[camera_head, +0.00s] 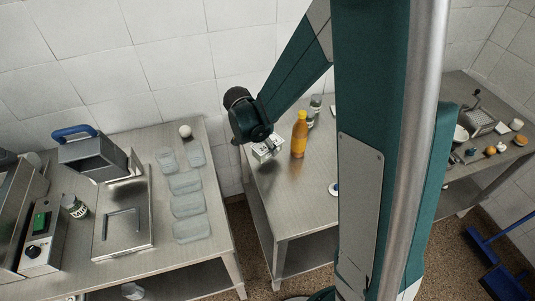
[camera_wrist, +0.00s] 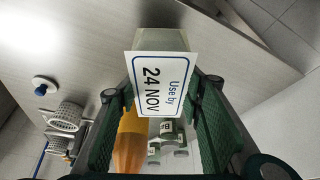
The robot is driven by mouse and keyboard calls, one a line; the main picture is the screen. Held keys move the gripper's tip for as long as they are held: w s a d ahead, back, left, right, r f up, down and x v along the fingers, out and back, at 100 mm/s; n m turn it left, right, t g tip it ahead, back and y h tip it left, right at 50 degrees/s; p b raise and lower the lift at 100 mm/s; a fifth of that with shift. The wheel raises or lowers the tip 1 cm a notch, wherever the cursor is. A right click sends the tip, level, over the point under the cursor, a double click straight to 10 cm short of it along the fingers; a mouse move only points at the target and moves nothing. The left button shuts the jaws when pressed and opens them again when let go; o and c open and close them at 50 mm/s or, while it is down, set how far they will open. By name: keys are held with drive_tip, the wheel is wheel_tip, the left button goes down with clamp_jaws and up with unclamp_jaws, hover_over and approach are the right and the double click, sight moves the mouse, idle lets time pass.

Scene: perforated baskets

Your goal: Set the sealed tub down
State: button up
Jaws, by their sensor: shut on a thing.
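My gripper (camera_head: 256,138) is shut on the sealed tub (camera_head: 268,152), a small pale box with a printed white label. In the wrist view the tub (camera_wrist: 160,42) sits between the green fingers of my gripper (camera_wrist: 152,92), and its label reads "Use by 24 NOV". The tub is by the back left edge of the middle metal table (camera_head: 290,205). I cannot tell whether its base touches the tabletop. My gripper hides part of it in the head view.
An orange bottle (camera_head: 299,136) stands just right of the tub, with small jars (camera_head: 315,104) behind it. The left table (camera_head: 215,245) holds several clear tubs (camera_head: 187,204), a metal container and a scale. The middle table's front left is clear. Perforated baskets (camera_wrist: 68,118) show in the wrist view.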

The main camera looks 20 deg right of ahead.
sight(263, 146)
drive_tip(key=shift+f, duration=0.15)
drive_tip(key=shift+f, duration=2.05)
drive_tip(key=shift+f+b, duration=0.15)
drive_tip(key=shift+b, duration=0.25)
drive_tip(key=o, duration=1)
drive_tip(key=shift+o, duration=0.2)
drive_tip(key=shift+p+v, duration=0.75)
drive_tip(key=shift+v, duration=5.4)
